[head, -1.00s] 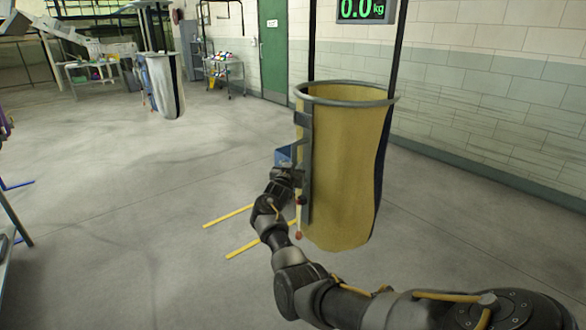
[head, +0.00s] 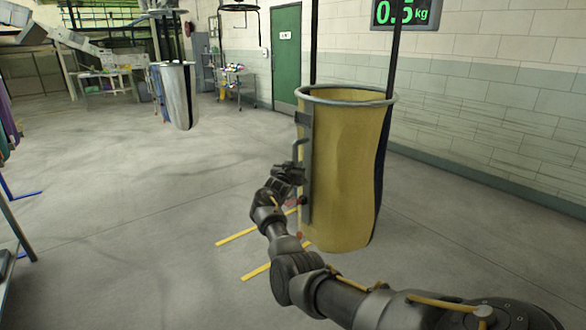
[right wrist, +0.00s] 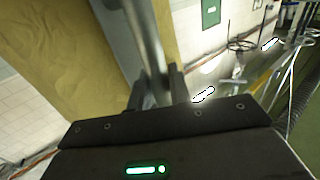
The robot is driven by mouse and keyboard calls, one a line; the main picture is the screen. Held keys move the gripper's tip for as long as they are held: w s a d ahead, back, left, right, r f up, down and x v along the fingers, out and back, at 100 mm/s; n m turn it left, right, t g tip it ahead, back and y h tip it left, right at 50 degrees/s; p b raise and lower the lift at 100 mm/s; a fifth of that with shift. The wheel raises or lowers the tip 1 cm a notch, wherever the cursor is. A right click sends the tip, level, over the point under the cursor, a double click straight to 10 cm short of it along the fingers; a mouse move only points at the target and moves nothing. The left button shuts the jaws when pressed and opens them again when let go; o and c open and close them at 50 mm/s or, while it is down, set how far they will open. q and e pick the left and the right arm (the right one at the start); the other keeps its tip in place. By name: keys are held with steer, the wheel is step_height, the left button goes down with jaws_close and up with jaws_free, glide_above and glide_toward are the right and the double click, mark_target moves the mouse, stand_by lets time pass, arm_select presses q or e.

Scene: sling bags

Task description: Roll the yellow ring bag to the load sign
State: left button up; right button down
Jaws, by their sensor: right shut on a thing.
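The yellow ring bag (head: 345,175) hangs upright on dark straps, its round grey rim open at the top. A grey handle bar (head: 307,170) runs down its left side. My right gripper (head: 294,172) is at that bar. In the right wrist view, my right gripper (right wrist: 160,88) is shut on the grey bar (right wrist: 150,45), with the yellow cloth (right wrist: 60,50) to its left. A green-lit display (head: 405,13) reading about 0.5 kg is at the top, behind the bag. A small white sign, its text too small to read, is on the green door (head: 286,60). My left gripper is not in view.
Yellow floor lines (head: 250,228) lie left of the bag. A white and dark hanging bag (head: 175,95) and a cart (head: 238,90) stand farther back left. A tiled wall (head: 500,120) runs along the right. The floor at the left is mostly open.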

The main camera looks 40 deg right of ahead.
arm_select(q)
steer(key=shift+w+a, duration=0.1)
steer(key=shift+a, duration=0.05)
arm_select(e)
steer(key=shift+w, duration=0.1)
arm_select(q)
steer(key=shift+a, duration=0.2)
arm_select(e)
steer(key=c, duration=1.3)
jaws_free()
steer(key=shift+c, duration=0.2)
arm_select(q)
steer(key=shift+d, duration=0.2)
arm_select(e)
steer(key=shift+a, duration=0.3)
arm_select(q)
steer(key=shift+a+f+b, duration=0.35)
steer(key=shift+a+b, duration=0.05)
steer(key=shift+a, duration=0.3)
arm_select(e)
steer(key=v, duration=1)
steer(key=shift+s, duration=0.25)
